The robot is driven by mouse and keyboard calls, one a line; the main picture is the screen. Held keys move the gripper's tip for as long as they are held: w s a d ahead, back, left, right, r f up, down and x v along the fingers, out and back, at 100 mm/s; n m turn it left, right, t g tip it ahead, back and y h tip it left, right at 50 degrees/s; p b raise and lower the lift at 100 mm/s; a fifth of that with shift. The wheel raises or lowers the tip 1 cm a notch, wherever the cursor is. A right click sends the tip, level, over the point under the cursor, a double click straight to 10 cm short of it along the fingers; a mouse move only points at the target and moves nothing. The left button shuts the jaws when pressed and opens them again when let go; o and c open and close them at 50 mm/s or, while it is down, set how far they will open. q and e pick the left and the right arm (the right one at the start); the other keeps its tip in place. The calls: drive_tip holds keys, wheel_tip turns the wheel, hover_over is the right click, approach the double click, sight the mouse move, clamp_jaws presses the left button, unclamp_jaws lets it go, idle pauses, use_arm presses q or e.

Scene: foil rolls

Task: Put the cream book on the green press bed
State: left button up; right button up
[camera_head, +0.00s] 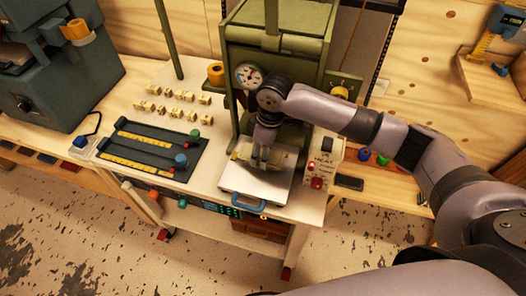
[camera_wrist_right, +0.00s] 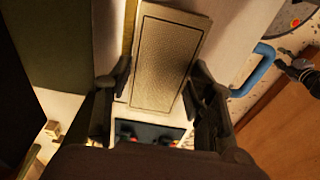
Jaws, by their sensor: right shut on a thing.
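The cream book (camera_wrist_right: 165,58) has a textured cover with a framed border. It is between the two fingers of my right gripper (camera_wrist_right: 160,82), which is shut on it. In the head view the right gripper (camera_head: 262,160) points down over the bed of the green press (camera_head: 278,60). Part of the book (camera_head: 243,151) shows beside the fingers there. The press bed (camera_head: 252,186) is a pale metal plate with a blue handle at its front. I cannot tell whether the book touches the bed. My left gripper is not seen.
A control box (camera_head: 322,165) with red knobs stands right of the bed. A dark panel with yellow scales (camera_head: 150,150) and several small cream type blocks (camera_head: 175,107) are to the left. A dark machine (camera_head: 60,75) stands far left.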

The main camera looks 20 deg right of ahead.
drive_tip(key=shift+f, duration=0.55)
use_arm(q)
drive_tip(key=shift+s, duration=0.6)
use_arm(e)
drive_tip(key=shift+f, duration=0.1)
drive_tip(key=shift+f, duration=0.65)
drive_tip(key=o, duration=1.3)
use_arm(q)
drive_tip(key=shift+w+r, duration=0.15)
use_arm(e)
drive_tip(key=shift+r, duration=0.1)
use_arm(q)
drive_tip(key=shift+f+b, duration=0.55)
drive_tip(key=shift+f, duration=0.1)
use_arm(e)
drive_tip(key=r, duration=0.8)
drive_tip(key=d+r, duration=0.1)
drive_tip(key=r, duration=0.4)
drive_tip(key=shift+s+d, duration=0.1)
drive_tip(key=shift+s, duration=0.3)
